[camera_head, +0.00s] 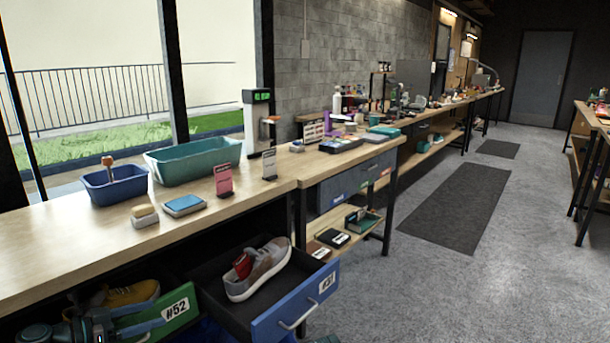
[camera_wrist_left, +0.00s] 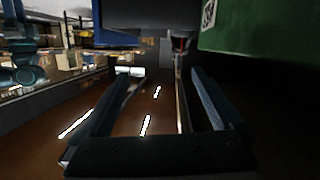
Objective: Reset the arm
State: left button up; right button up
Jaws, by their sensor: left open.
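My left gripper (camera_head: 143,322) is at the lower left of the head view, just in front of the green drawer front (camera_head: 170,315) marked #52. In the left wrist view its two fingers (camera_wrist_left: 168,78) are spread apart with nothing between them. I cannot tell whether it touches the drawer. The green drawer front also shows at the upper right of the wrist view (camera_wrist_left: 250,28). My right gripper is in neither view.
An open blue drawer (camera_head: 296,307) holds a grey sneaker (camera_head: 262,270) with a red object in it. A yellow-brown shoe (camera_head: 132,294) sits behind the green front. The bench (camera_head: 60,235) above carries a blue bin (camera_head: 115,187) and teal bin (camera_head: 195,162).

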pick_arm(q)
jog(key=s+d+f+g+y, duration=0.1)
jog(key=d+f+g, duration=0.2)
jog(key=d, duration=0.4)
jog(key=s+d+f+n+g+y, duration=0.1)
jog(key=d+f+g, duration=0.1)
jog(key=d+f, duration=0.3)
jog(key=s+d+f+g+y, duration=0.1)
jog(key=d+f+g, duration=0.15)
jog(key=d, duration=0.55)
jog(key=s+d+f+n+g+y, duration=0.3)
jog(key=s+d+f+y, duration=0.3)
jog(key=s+d+y, duration=0.45)
notch_tip(320, 180, up, 35)
jog(key=d+h+p, duration=0.1)
jog(key=p, duration=3.4)
jog(key=shift+s+d+r+p, duration=0.15)
jog(key=shift+d+r+p, duration=0.05)
jog(key=shift+p, duration=0.15)
